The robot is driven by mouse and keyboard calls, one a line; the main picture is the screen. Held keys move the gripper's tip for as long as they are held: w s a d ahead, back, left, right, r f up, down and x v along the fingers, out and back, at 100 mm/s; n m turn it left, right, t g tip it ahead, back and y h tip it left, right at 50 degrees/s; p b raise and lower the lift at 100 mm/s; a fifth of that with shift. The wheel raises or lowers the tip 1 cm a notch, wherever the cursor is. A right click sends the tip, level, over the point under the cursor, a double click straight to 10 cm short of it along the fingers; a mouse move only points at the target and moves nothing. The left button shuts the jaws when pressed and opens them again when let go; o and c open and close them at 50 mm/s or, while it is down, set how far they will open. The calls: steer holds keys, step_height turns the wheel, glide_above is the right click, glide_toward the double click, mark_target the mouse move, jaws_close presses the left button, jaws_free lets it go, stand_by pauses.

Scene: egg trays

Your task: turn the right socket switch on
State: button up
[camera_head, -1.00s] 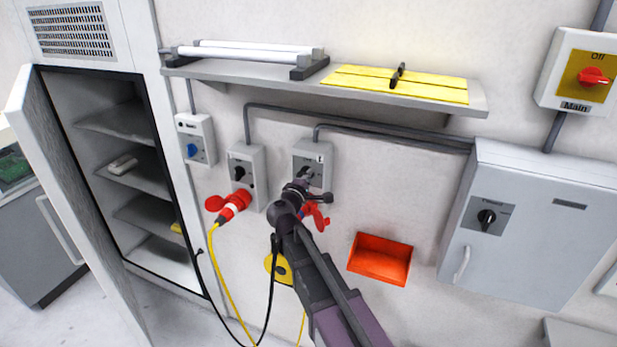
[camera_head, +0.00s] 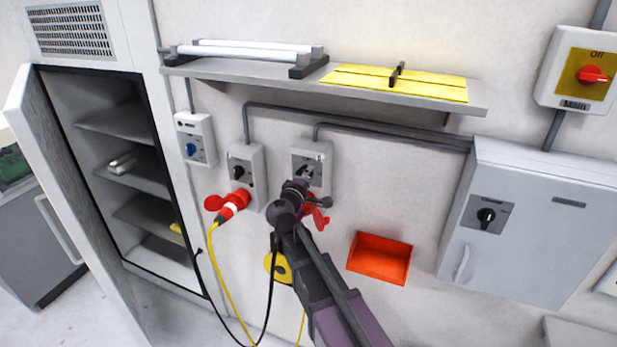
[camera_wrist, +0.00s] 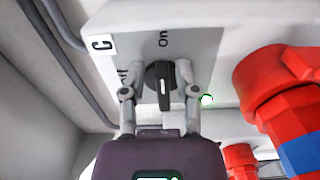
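The right socket switch is a black knob (camera_wrist: 158,82) on a grey wall box (camera_head: 326,157), above a red socket. In the wrist view its long grip runs upright in the picture, in line with the "On" label (camera_wrist: 163,39). The "Off" label lies to the left, partly hidden by a finger. In the head view my gripper (camera_head: 304,177) covers part of the knob.
A similar socket box (camera_head: 246,160) with a red plug (camera_head: 232,205) and yellow cable is to the left. A shelf (camera_head: 230,73) juts out above. An orange bin (camera_head: 380,258) and a grey cabinet (camera_head: 530,220) are to the right. Red connectors (camera_wrist: 285,90) are close beside my gripper.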

steer(key=shift+w+f, duration=0.1)
steer(key=shift+s, duration=0.2)
steer(key=v, duration=1.1)
steer(key=shift+s+a, duration=0.15)
steer(key=shift+s, duration=0.2)
stand_by(0.3)
